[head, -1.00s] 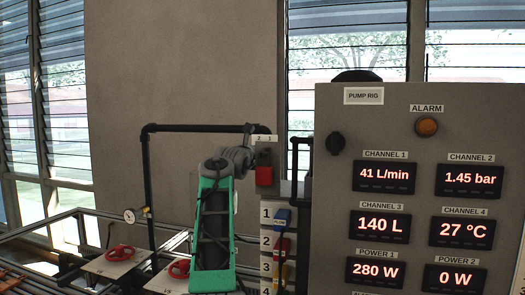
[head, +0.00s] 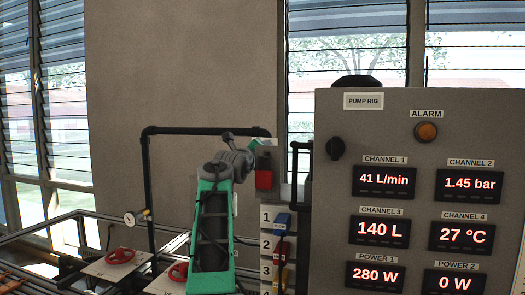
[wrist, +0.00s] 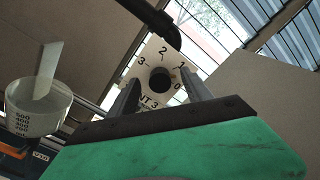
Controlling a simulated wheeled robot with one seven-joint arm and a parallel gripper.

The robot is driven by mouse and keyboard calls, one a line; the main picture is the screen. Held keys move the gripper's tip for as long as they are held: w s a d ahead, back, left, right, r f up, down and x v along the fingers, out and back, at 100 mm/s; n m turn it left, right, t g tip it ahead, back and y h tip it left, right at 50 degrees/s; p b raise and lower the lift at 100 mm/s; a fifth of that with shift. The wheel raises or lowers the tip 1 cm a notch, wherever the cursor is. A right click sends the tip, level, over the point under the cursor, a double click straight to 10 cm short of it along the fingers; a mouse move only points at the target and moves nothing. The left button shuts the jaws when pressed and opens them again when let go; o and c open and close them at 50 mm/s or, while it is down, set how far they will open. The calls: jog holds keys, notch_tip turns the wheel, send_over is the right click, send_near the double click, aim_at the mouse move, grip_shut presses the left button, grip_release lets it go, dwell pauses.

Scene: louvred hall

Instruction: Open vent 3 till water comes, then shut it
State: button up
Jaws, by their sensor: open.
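The vent 3 plate (wrist: 146,62) shows in the wrist view, with the numbers 0 to 3 set around a round dark knob (wrist: 160,80). The start of its label is partly hidden by a finger. My gripper (wrist: 160,82) is open, with one finger on each side of the knob in the picture. I cannot tell whether the fingers touch it. No pointer mark on the knob is clear. A clear measuring cup (wrist: 38,108) with a printed scale is at the left; a pale strip stands over it. I see no water coming out. In the head view my arm's end hides the vent.
A black pipe (wrist: 145,15) runs close above the plate. In the head view, the pump rig panel (head: 335,215) stands at the right, reading 41 L/min and 1.45 bar. Red handwheels (head: 120,256) and a gauge (head: 130,218) are at the lower left. A numbered strip (head: 266,243) stands beside the panel.

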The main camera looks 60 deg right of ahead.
jog(key=n+p, duration=0.1)
jog(key=n, duration=0.8)
jog(key=shift+d+p, duration=0.35)
jog(key=shift+p, duration=0.1)
grip_shut()
dwell(0.4)
dwell(0.4)
